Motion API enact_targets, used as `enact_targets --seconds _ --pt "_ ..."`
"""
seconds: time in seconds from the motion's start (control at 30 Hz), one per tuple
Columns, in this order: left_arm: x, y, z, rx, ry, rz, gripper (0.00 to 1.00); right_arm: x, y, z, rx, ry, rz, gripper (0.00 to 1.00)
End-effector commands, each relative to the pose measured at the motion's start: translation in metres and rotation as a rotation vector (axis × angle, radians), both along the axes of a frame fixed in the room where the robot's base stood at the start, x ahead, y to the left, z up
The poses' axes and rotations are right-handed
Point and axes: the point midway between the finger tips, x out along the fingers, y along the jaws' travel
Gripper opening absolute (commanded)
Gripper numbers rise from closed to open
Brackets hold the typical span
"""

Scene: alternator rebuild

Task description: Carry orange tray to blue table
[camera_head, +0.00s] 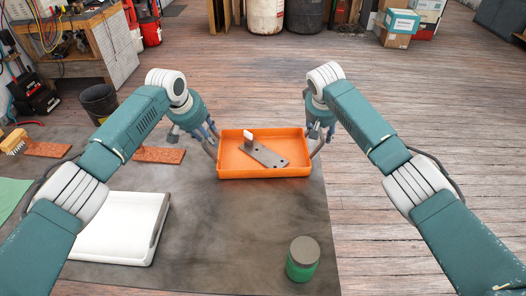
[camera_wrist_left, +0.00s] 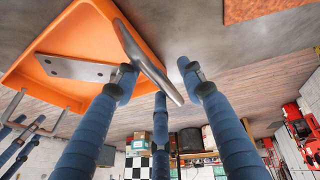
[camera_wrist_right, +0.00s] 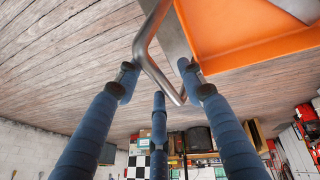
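The orange tray (camera_head: 232,172) rests at the far right part of the grey table, with a metal handle at each side. A grey metal plate (camera_head: 262,153) with a small white upright piece lies in it. My left gripper (camera_head: 211,140) is at the tray's left handle; in the left wrist view this handle (camera_wrist_left: 150,65) passes between the spread fingers. My right gripper (camera_head: 313,143) is at the right handle; in the right wrist view that handle (camera_wrist_right: 146,50) runs between its spread fingers. Neither hand is visibly closed on its handle. I see no clearly blue table.
The grey table (camera_head: 215,245) also bears a white tray (camera_head: 115,228), a green jar (camera_head: 303,260) with a grey lid, and rust-coloured blocks (camera_head: 158,155). A dark bucket (camera_head: 100,100) stands at the left. The wooden floor is open to the right and beyond.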

Motion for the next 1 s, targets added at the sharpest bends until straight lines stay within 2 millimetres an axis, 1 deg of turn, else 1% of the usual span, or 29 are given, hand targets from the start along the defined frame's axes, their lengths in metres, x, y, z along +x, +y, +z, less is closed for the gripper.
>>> enact_targets --seconds 0.03,0.07,0.1,0.17,0.2,0.23,0.27,0.5,0.53,0.73,0.87,1.0 --pt "0.000 0.000 0.000 0.000 0.000 0.000 0.40 0.000 0.000 0.000 0.000 0.000 0.000 0.39" --pt "0.000 0.000 0.000 0.000 0.000 0.000 0.36 0.000 0.000 0.000 0.000 0.000 0.000 0.35" --pt "0.000 0.000 0.000 0.000 0.000 0.000 0.28 0.000 0.000 0.000 0.000 0.000 0.000 0.27" --pt "0.000 0.000 0.000 0.000 0.000 0.000 0.16 0.000 0.000 0.000 0.000 0.000 0.000 0.15" --pt "0.000 0.000 0.000 0.000 0.000 0.000 0.08 0.000 0.000 0.000 0.000 0.000 0.000 0.07" --pt "0.000 0.000 0.000 0.000 0.000 0.000 0.02 0.000 0.000 0.000 0.000 0.000 0.000 0.01" --pt "0.000 0.000 0.000 0.000 0.000 0.000 0.00 0.000 0.000 0.000 0.000 0.000 0.000 0.00" --pt "0.000 0.000 0.000 0.000 0.000 0.001 0.00 0.000 0.000 0.000 0.000 0.000 0.000 0.00" --pt "0.001 0.000 0.003 -0.003 -0.005 0.000 0.00 0.001 0.001 0.003 0.001 -0.005 0.001 0.00" --pt "0.001 0.000 0.007 -0.002 -0.005 0.000 0.00 0.001 0.001 0.007 0.001 -0.005 0.001 0.00" --pt "0.001 0.000 0.016 -0.002 -0.005 0.001 0.00 0.001 0.001 0.016 0.001 -0.005 0.001 0.00" --pt "0.001 0.000 0.030 -0.002 -0.005 0.001 0.00 0.001 0.001 0.030 0.001 -0.005 0.001 0.00"
